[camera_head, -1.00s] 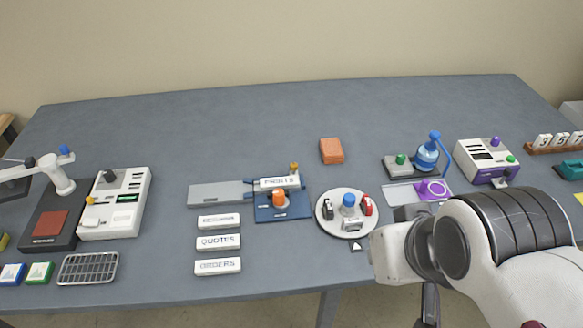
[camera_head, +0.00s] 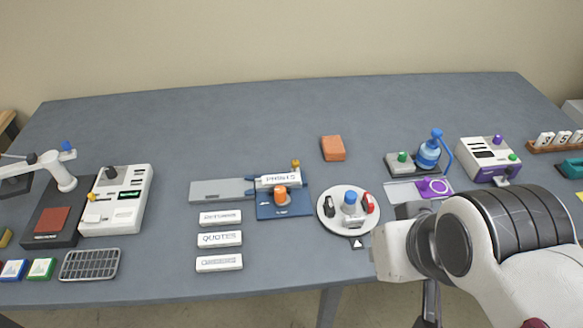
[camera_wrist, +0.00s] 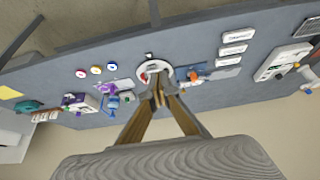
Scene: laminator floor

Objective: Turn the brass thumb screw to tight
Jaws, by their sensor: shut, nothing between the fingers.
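A small brass-coloured knob (camera_head: 295,163), which looks like the thumb screw, stands upright at the back of a blue fixture (camera_head: 296,209). An orange knob (camera_head: 280,193) and a white plate (camera_head: 278,181) with raised lettering are on the same fixture. Whether the screw is tight cannot be told. My gripper (camera_wrist: 158,93) is shut and empty in the wrist view, its fingertips together over the round white turntable (camera_wrist: 145,72). The fixture's orange knob shows just right of the fingers there.
The turntable (camera_head: 329,227) holds a blue-topped post and red and black pieces right of the fixture. White lettered plates (camera_head: 220,239) lie to its front left. An orange block (camera_head: 333,148) lies behind. A blue-bottle stand (camera_head: 428,155) is farther right. The back table surface is clear.

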